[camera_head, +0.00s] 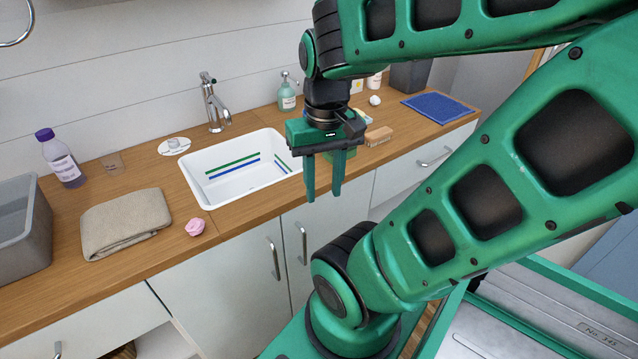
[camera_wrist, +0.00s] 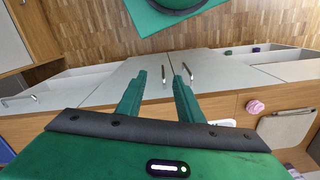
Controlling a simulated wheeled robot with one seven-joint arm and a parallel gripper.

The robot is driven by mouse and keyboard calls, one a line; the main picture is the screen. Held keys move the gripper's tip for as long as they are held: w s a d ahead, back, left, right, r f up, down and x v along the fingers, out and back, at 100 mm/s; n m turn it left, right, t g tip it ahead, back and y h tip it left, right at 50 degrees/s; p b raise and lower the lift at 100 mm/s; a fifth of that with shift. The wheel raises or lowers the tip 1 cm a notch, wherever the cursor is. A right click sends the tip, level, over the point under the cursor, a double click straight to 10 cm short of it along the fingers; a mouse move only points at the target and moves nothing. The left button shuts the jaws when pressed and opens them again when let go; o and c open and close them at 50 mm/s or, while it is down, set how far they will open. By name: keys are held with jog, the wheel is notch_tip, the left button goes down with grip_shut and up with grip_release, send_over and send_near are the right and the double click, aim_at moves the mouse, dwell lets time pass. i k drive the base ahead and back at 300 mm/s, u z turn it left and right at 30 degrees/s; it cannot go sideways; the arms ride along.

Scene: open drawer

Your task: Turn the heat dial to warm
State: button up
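A round white disc with a raised pale knob, which looks like the heat dial (camera_head: 174,146), lies on the wooden counter behind the left end of the sink. Its markings and setting are too small to read. My gripper (camera_head: 324,194) points down in front of the counter edge, right of the sink and well away from the dial. Its two green fingers are apart with nothing between them; the wrist view also shows the open fingers (camera_wrist: 161,76), above the cabinet doors. The dial does not show in the wrist view.
A white sink (camera_head: 240,170) with a tall faucet (camera_head: 214,105) lies between my gripper and the dial. A soap dispenser (camera_head: 287,95) stands behind the sink.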

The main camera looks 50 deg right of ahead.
aim_at(173, 142)
jog(key=z, duration=0.2)
jog(key=k, duration=1.75)
jog(key=u, duration=0.4)
jog(key=i, duration=2.4)
jog(key=z, duration=0.75)
